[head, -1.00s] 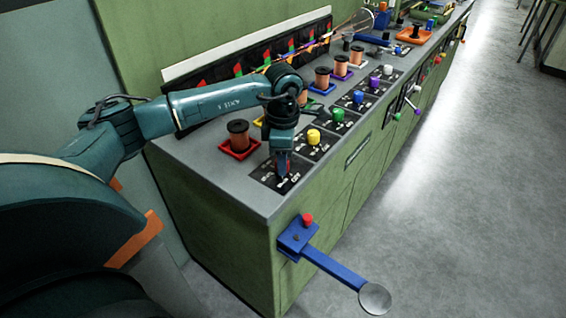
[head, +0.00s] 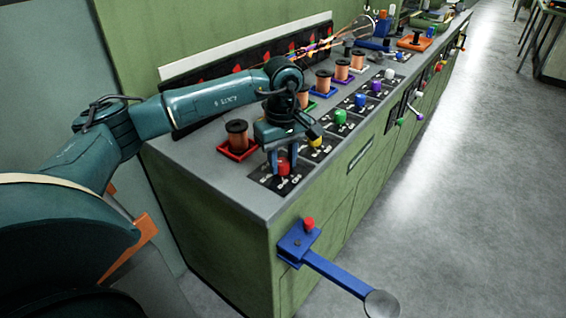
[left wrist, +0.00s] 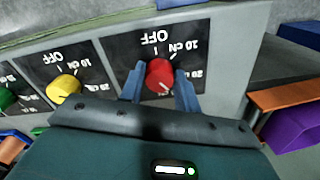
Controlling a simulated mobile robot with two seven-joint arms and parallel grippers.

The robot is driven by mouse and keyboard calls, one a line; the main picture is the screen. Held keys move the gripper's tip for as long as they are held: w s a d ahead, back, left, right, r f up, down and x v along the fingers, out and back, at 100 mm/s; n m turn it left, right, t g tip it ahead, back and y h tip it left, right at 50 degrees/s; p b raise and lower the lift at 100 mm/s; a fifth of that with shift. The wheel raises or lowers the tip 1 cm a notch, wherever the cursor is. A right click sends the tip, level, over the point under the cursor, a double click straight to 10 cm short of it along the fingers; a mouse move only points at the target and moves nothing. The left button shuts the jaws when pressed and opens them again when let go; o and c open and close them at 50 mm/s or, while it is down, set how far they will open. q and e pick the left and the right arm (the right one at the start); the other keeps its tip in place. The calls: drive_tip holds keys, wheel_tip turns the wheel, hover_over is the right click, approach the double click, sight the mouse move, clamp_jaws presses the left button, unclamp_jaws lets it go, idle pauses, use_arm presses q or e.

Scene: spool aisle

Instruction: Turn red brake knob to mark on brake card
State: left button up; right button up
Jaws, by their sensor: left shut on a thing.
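The red brake knob (head: 283,167) sits on a black brake card (head: 262,179) at the near end of the counter. My left gripper (head: 283,163) points down with a finger on each side of the knob and is shut on it. In the left wrist view the red knob (left wrist: 159,73) shows between the two blue fingers. The card (left wrist: 124,56) there reads OFF, 10 CN and a partly hidden 20 mark. My right gripper is out of view.
A copper spool in a red tray (head: 222,149) stands just behind the card. A yellow knob (head: 315,142) and a green knob (head: 340,117) follow along the counter.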

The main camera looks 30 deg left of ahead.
sight(283, 162)
use_arm(q)
drive_tip(key=shift+m+b, duration=0.3)
drive_tip(key=shift+m, duration=0.9)
drive_tip(key=shift+r+m, duration=0.1)
drive_tip(key=shift+m, duration=1)
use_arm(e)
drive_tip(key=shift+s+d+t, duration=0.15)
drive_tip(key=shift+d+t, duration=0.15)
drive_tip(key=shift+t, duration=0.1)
use_arm(q)
drive_tip(key=shift+b, duration=0.3)
drive_tip(key=o, duration=1)
drive_tip(key=shift+r, duration=6.55)
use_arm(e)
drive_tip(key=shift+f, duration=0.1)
